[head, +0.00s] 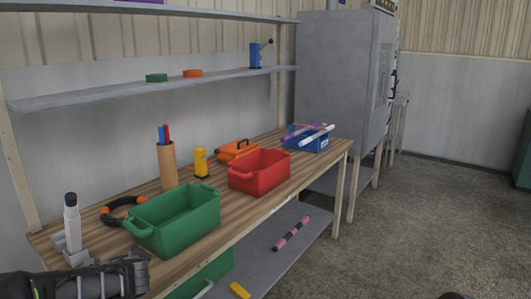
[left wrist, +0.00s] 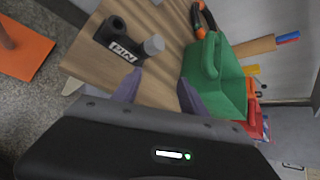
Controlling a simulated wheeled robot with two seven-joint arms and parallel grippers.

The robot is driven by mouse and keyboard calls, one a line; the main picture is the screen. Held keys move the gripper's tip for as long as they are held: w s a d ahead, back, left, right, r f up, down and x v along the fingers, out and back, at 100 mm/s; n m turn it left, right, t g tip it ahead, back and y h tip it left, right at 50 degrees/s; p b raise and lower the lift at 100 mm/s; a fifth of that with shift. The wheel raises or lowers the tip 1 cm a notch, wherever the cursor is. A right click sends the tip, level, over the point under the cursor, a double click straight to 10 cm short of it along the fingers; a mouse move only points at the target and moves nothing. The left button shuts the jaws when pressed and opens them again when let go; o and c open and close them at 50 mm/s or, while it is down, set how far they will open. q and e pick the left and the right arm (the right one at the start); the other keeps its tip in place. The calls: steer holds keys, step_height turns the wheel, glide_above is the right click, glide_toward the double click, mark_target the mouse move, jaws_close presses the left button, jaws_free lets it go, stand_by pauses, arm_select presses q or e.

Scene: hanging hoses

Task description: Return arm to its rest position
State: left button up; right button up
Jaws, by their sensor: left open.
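My left arm (head: 75,287) comes in at the bottom left corner of the head view, by the near left end of the wooden bench (head: 215,215). In the left wrist view, the two fingers of my left gripper (left wrist: 157,92) stand apart with nothing between them. The bench top shows behind the gap. The fingers are close to the green bin (left wrist: 222,80) and to a dark grey labelled holder (left wrist: 122,42), apparently without touching either. My right gripper is not in view.
The green bin (head: 180,219) and a red bin (head: 259,171) stand on the bench. A grey upright fixture (head: 72,222) and a black-and-orange ring (head: 114,213) are near my left arm. A shelf (head: 150,87) runs above the bench. Floor (head: 420,220) at right is clear.

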arm_select(q)
steer(key=s+d+f+n+g+h+p, duration=0.1)
steer(key=s+d+f+n+g+h, duration=0.2)
steer(key=d+f, duration=0.45)
steer(key=s+d+f+n+h+p, duration=0.1)
steer(key=s+d+f+n+h, duration=0.2)
steer(key=s+d+f+n, duration=0.35)
steer(key=s+d+f+n+g+h, duration=0.2)
steer(key=s+d+f+h, duration=0.15)
steer(key=d+f, duration=0.5)
steer(key=s+d+f+n+g+p, duration=0.1)
steer(key=s+f+n, duration=0.4)
steer(key=s, duration=0.5)
steer(key=s+d+f+n+g+p, duration=0.2)
steer(key=s+d+f+n, duration=0.2)
steer(key=s, duration=0.6)
steer(key=shift+s+f+n+g, duration=0.3)
steer(key=shift+f+n, duration=0.1)
steer(key=shift+n, duration=0.65)
